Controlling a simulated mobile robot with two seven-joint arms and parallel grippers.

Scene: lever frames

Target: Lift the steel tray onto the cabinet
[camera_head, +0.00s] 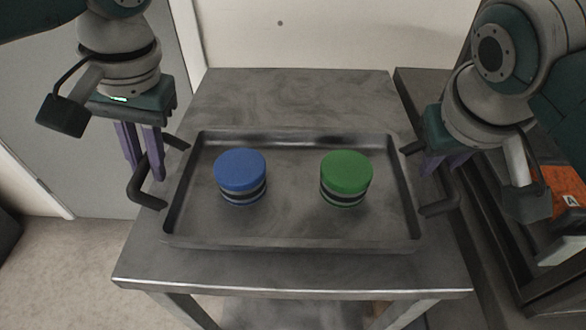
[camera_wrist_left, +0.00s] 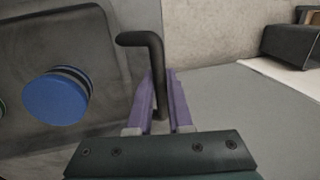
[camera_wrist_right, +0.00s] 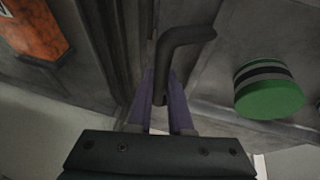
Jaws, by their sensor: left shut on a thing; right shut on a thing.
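The steel tray (camera_head: 290,225) is over a grey metal table, with a dark bent handle at each end. On it stand a blue-lidded jar (camera_head: 240,172) at left and a green-lidded jar (camera_head: 345,174) at right, both upright. My left gripper (camera_head: 147,175) is shut on the left handle (camera_wrist_left: 154,60). My right gripper (camera_head: 432,172) is shut on the right handle (camera_wrist_right: 180,42). The blue jar also shows in the left wrist view (camera_wrist_left: 56,98), the green jar in the right wrist view (camera_wrist_right: 268,95). I cannot tell whether the tray touches the tabletop.
The metal table (camera_head: 290,95) has bare top behind and in front of the tray. At right stands a dark frame or shelf (camera_head: 490,250) holding an orange item marked A (camera_head: 568,187). A pale wall is behind, and open floor (camera_head: 70,265) lies at left.

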